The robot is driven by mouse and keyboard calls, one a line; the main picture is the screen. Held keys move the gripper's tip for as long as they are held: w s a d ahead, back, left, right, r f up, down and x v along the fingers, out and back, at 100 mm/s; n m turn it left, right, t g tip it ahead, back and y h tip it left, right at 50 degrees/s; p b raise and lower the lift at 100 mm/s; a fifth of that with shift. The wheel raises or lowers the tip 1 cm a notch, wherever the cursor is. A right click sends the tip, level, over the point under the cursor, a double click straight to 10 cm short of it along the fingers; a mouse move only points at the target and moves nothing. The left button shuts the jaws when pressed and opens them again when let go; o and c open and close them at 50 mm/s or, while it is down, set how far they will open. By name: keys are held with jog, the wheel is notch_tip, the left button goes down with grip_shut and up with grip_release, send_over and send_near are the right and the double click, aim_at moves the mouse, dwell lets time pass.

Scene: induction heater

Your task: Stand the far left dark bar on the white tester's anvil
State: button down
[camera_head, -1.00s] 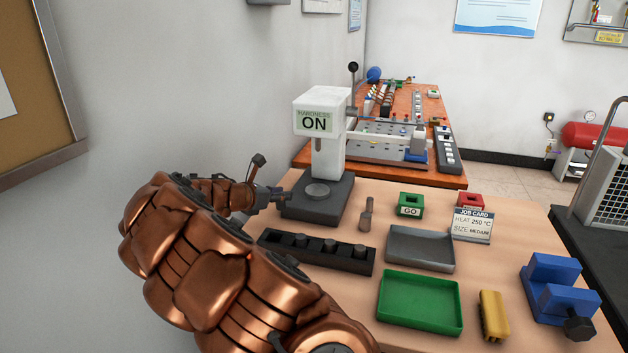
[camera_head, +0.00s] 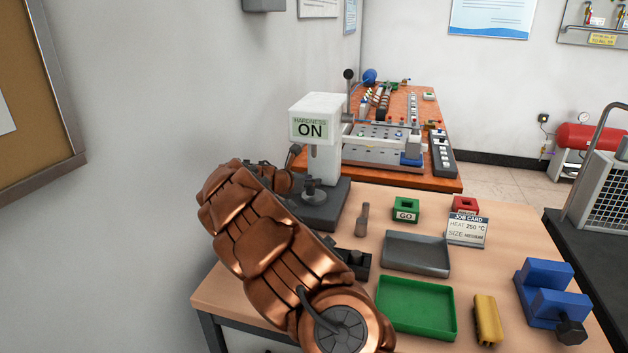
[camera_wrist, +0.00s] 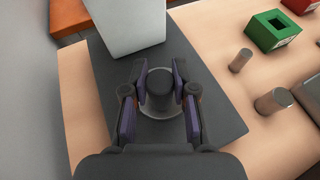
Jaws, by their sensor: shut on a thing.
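The white tester (camera_head: 322,148), its display reading ON, stands on a dark base at the back left of the table. My gripper (camera_wrist: 163,90) is shut on a dark bar (camera_wrist: 160,86), one finger on each side of it. The bar is upright over the tester's round grey anvil (camera_wrist: 161,132), which shows around it in the wrist view. In the head view the anvil (camera_head: 313,195) has a dark shape over it, below the tester's head. I cannot tell whether the bar touches the anvil. My arm hides much of the gripper in the head view.
The dark rack (camera_head: 358,262) is mostly hidden behind my arm. A grey tray (camera_head: 416,253), a green tray (camera_head: 416,308), a green GO box (camera_head: 405,210), a red box (camera_head: 465,204), a job card (camera_head: 467,231) and a blue vise (camera_head: 550,296) stand to the right.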

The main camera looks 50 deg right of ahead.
jog(key=shift+w+d, duration=0.1)
jog(key=shift+d, duration=0.95)
jog(key=shift+a+f, duration=0.1)
jog(key=shift+f, duration=0.15)
jog(key=shift+f, duration=0.3)
jog(key=c, duration=0.9)
grip_release()
jog(key=shift+a+r, duration=0.15)
jog(key=shift+r, duration=0.25)
jog(key=v, duration=1.1)
jog(key=shift+a+b, duration=0.3)
jog(key=shift+a, duration=0.05)
